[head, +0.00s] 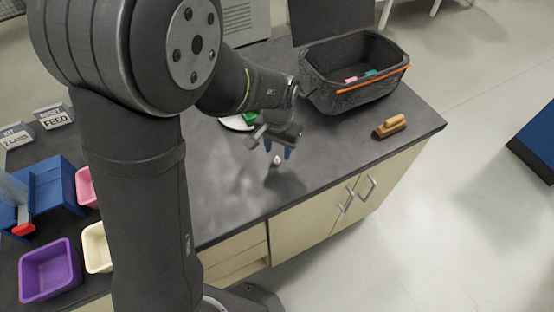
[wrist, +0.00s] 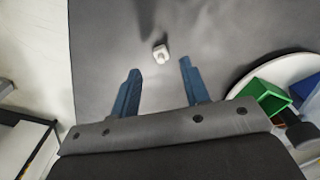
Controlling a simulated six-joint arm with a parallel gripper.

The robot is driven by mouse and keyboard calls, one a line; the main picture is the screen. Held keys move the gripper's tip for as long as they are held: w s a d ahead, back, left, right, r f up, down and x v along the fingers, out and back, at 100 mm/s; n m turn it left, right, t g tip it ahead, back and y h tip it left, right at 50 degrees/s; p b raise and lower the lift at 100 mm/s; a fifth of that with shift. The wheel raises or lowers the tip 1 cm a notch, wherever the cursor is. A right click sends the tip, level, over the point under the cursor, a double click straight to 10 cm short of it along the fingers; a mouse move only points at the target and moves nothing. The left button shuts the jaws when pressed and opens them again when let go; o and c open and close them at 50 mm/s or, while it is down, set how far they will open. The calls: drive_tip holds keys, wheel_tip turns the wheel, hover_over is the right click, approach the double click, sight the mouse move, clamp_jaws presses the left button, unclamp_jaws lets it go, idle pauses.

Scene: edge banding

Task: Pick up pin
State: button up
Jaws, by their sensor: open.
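A small whitish pin (head: 277,160) stands on the dark bench top. In the wrist view the pin (wrist: 161,54) shows just beyond the fingertips, roughly midway between them, nearer the right finger. My gripper (head: 279,150) is above the bench with its blue fingers pointing down at the pin. In the wrist view my gripper (wrist: 158,72) is open, its two blue fingers wide apart with nothing between them. The pin looks untouched. Its exact height gap to the fingertips cannot be told.
A black basket (head: 340,98) with an orange strip stands at the back right, a wooden-handled brush (head: 390,125) in front of it. Purple (head: 48,272) and cream (head: 95,248) bins stand at left.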

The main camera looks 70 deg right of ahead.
sight(277, 157)
wheel_tip(277, 157, down, 4)
drive_tip(key=shift+w+r, duration=0.1)
drive_tip(key=shift+r, duration=0.15)
clamp_jaws()
drive_tip(key=shift+r, duration=0.1)
